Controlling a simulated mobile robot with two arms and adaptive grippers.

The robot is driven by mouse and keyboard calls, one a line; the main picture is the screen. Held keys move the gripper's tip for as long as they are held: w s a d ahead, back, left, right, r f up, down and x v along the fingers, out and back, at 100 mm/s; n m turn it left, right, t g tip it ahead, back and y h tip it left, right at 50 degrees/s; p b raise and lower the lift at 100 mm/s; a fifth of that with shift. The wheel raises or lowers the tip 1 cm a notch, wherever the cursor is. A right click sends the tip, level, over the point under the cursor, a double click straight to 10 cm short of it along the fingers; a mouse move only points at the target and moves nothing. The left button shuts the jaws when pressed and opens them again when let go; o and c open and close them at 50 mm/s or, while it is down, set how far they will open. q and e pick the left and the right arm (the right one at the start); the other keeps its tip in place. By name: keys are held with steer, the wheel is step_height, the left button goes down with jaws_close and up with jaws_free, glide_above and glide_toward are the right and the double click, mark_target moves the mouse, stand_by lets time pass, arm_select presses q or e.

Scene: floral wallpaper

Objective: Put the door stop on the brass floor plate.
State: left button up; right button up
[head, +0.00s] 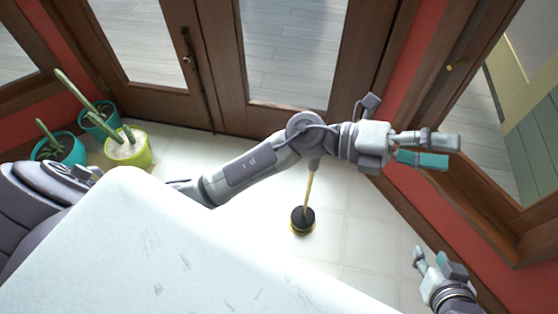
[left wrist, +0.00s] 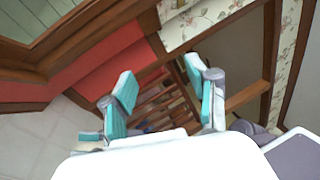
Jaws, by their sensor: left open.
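The door stop (head: 303,217) is a black round block with a long thin wooden handle, standing upright on the pale tiled floor in the head view. A yellow rim, which looks like the brass floor plate (head: 301,233), shows under and around its base. The handle's top is hidden behind my left arm. My left gripper (head: 451,151) is open and empty, up and to the right of the door stop. It also shows in the left wrist view (left wrist: 160,78) with nothing between its fingers. My right gripper (head: 430,254) is open and empty at the lower right.
A white surface (head: 150,240) fills the lower left. Potted cacti (head: 127,150) stand in the left corner. Brown glazed doors (head: 230,80) close off the back. A red wall with a wooden frame (head: 440,225) runs along the right. Tiles around the door stop are clear.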

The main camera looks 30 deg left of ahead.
arm_select(q)
steer(key=w+a+r+n+t+y, duration=0.3)
steer(key=w+a+n+t+y, duration=0.2)
steer(key=a+n+t, duration=0.75)
steer(key=a+f+n+t+y, duration=0.3)
steer(key=a+f+n+y, duration=0.45)
steer(key=n+y, duration=0.6)
steer(key=s+a+f+n+g, duration=0.4)
steer(key=s+f+n+g, duration=0.4)
steer(key=f, duration=0.8)
steer(key=s+g, duration=0.2)
steer(key=s, duration=0.2)
steer(key=shift+a+f, duration=0.2)
steer(key=shift+f, duration=0.15)
steer(key=shift+w, duration=0.1)
